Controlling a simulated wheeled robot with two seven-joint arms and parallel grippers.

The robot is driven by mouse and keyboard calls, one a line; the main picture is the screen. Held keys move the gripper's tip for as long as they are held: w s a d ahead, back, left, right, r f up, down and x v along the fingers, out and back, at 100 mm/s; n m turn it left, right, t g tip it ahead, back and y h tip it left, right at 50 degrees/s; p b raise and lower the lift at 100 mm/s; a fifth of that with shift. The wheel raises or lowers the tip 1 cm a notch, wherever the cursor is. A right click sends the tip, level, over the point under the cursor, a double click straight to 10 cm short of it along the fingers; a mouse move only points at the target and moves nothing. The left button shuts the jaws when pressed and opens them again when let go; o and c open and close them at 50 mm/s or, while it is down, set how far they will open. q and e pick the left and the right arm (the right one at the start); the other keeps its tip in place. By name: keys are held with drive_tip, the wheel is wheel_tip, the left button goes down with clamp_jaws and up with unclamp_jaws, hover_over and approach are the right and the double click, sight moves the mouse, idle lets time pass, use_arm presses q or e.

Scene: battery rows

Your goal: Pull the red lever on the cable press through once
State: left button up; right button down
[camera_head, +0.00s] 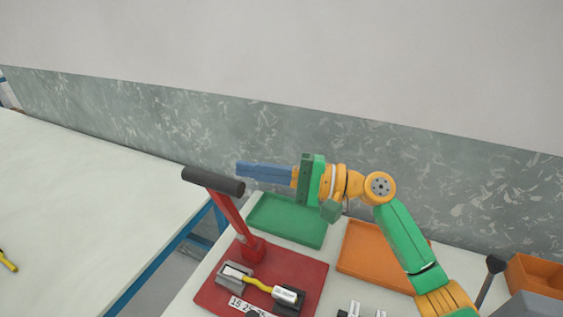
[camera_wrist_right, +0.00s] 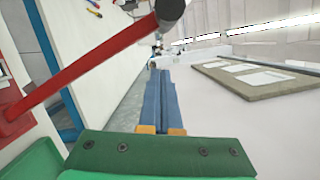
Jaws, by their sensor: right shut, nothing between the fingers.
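The cable press has a red lever (camera_head: 231,214) with a black cross grip (camera_head: 213,182) on top. The lever stands up, leaning a little left, from a red base plate (camera_head: 309,277). My right gripper (camera_head: 240,169) has blue fingers, shut and empty, pointing left beside the right end of the black grip, apparently just behind it. In the right wrist view the lever (camera_wrist_right: 85,67) runs up from the left to the grip's round end (camera_wrist_right: 170,8), beyond and left of the shut fingers (camera_wrist_right: 160,75). I see no hold on the lever. My left gripper is not in view.
On the press plate lies a cable with a yellow handle-like sleeve (camera_head: 256,284). A green tray (camera_head: 290,221) and an orange tray (camera_head: 362,254) lie behind and right. An orange bin (camera_head: 535,275) stands far right. A gap separates this table from the left table (camera_head: 90,200).

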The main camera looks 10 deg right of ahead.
use_arm(q)
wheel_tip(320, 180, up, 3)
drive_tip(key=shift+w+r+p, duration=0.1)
drive_tip(key=shift+p, duration=1.1)
use_arm(e)
drive_tip(key=s+a, duration=0.1)
drive_tip(key=s+a+r, duration=0.1)
drive_tip(key=shift+s+a, duration=0.35)
drive_tip(key=shift+a, duration=0.05)
drive_tip(key=shift+s+a, duration=0.1)
